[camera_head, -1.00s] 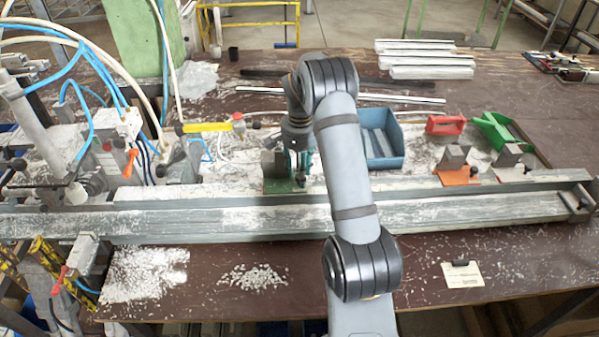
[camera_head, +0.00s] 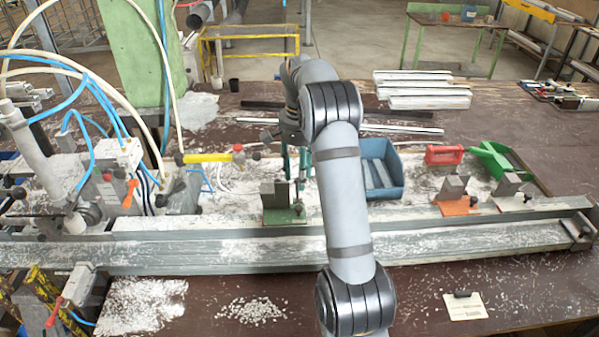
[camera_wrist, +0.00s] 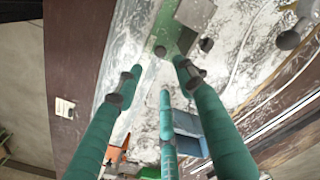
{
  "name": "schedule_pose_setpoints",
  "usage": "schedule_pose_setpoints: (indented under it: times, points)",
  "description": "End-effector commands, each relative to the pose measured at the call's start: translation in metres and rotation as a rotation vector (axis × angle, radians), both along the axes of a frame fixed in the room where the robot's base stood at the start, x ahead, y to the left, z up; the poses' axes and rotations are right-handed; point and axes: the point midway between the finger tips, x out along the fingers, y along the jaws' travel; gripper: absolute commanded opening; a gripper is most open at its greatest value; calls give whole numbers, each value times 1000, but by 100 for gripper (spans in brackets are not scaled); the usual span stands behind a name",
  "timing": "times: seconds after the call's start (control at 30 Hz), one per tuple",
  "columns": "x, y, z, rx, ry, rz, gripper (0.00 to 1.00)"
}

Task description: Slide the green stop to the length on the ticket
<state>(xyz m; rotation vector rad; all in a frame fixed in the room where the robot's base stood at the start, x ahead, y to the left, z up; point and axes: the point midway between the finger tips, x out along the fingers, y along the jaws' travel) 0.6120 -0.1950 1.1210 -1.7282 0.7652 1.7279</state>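The green stop (camera_head: 284,215), a green base with a grey block and a dark knob, stands at the rail's (camera_head: 190,223) back edge, left of the middle. In the wrist view the green stop (camera_wrist: 173,35) lies beyond the fingertips. My gripper (camera_head: 302,180) hangs above and just behind it, to the right, apart from it. In the wrist view its green fingers (camera_wrist: 160,73) are spread with nothing between them. The ticket (camera_head: 465,306) lies on the bench in front of the rail at the right; its writing is too small to read.
An orange stop (camera_head: 457,207) and a white-based stop (camera_head: 512,203) stand on the rail's right part. Pale chips (camera_head: 250,311) lie in front of the rail.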

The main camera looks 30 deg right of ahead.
Motion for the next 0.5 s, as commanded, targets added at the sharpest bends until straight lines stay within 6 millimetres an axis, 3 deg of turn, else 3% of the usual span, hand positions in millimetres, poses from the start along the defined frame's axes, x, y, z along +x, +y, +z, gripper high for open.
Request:
schedule_pose_setpoints:
  times: [0.37, 0.5]
  points:
    - [0, 0, 6, 0, 0, 1, 38]
    - [-1, 8, -1, -28, 31, 68, 30]
